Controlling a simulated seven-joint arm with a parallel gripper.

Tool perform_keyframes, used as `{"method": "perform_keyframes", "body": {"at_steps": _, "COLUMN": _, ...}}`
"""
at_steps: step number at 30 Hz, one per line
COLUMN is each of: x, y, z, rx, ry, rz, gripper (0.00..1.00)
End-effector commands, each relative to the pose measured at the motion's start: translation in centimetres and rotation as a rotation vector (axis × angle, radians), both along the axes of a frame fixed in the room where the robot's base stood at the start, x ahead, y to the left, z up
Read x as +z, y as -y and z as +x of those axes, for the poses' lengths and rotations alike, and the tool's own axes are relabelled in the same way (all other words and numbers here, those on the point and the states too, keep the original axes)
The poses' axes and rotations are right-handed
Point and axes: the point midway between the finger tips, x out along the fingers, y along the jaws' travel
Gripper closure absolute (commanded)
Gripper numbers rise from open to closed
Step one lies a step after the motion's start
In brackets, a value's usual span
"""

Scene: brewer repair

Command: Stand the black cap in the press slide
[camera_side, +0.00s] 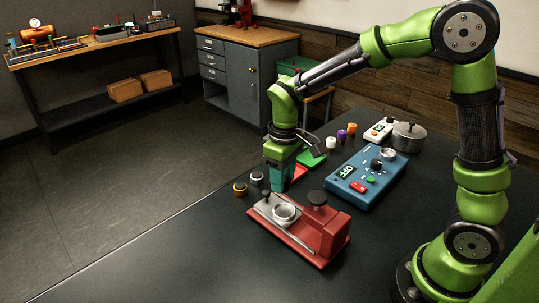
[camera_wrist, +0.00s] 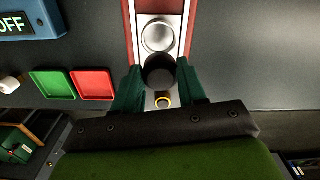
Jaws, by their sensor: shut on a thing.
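The red press (camera_side: 325,235) stands on the dark table in the side view, with its silver slide (camera_side: 265,210) and a round silver cup (camera_side: 285,213) on it. In the wrist view, the cup (camera_wrist: 159,36) lies just beyond the black cap (camera_wrist: 158,71). My gripper (camera_wrist: 158,84) is shut on the cap, one green finger on each side. In the side view my gripper (camera_side: 284,187) points down at the far side of the press, close to the slide. Whether the cap touches the slide cannot be told.
A yellow-ringed part (camera_side: 240,188) and a grey one (camera_side: 257,178) stand left of my gripper. A green tray (camera_side: 311,160) and a red tray (camera_wrist: 91,84) lie nearby. A blue control box (camera_side: 366,180) reading OFF and a pot (camera_side: 409,138) stand behind. The front table is clear.

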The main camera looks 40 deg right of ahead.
Motion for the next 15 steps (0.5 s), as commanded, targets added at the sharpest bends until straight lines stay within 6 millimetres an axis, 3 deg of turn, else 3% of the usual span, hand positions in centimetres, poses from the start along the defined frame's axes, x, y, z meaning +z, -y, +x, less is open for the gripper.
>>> {"method": "perform_keyframes", "body": {"at_steps": 3, "x": -1.1, "y": 0.2, "z": -1.2, "rx": 0.008, "ry": -0.011, "rz": -0.002, "gripper": 0.93}}
{"method": "perform_keyframes", "body": {"at_steps": 15, "x": -4.2, "y": 0.2, "z": -1.0, "rx": 0.014, "ry": 0.000, "rz": -0.003, "gripper": 0.93}}
